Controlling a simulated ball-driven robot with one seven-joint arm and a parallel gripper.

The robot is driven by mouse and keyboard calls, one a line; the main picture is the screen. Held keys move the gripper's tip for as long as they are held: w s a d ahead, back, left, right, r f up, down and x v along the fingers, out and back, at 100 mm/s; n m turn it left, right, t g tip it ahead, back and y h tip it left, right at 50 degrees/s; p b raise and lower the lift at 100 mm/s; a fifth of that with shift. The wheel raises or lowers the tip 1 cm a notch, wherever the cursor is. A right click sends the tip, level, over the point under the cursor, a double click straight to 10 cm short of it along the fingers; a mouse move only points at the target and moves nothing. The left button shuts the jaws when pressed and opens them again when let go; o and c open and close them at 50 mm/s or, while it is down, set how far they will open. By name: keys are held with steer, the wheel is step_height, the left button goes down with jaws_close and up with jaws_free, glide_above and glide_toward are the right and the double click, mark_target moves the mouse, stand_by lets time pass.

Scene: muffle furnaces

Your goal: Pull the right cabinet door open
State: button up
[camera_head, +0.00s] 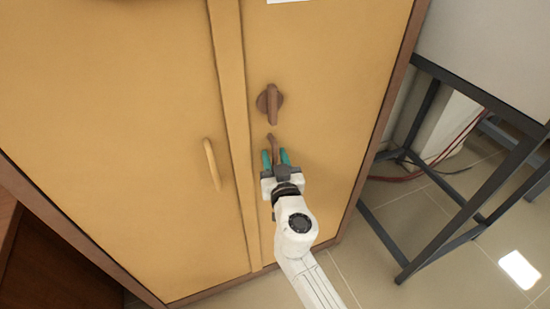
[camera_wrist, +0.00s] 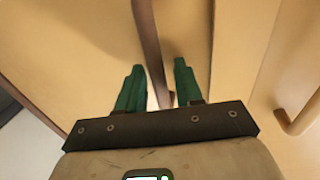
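The right cabinet door (camera_head: 325,75) is yellow-tan and looks shut, flush beside the left door (camera_head: 110,110). Its brown bar handle (camera_head: 273,143) stands upright near the door's left edge, below a brown turn knob (camera_head: 270,104). My gripper (camera_head: 275,153) has green fingers and is at the lower part of this handle. In the wrist view the handle (camera_wrist: 150,45) runs down between the two spread fingers (camera_wrist: 158,66), with a small gap showing on each side. The handle's lower end in the head view is hidden by my gripper.
The left door has a tan handle (camera_head: 212,164), which also shows in the wrist view (camera_wrist: 297,118). A dark metal stand (camera_head: 430,185) is right of the cabinet, with cables (camera_head: 420,170) on the floor behind it. Tiled floor (camera_head: 400,225) is open in front of the cabinet.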

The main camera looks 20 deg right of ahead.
steer(key=shift+c, duration=0.3)
jaws_close()
steer(key=shift+s, duration=0.15)
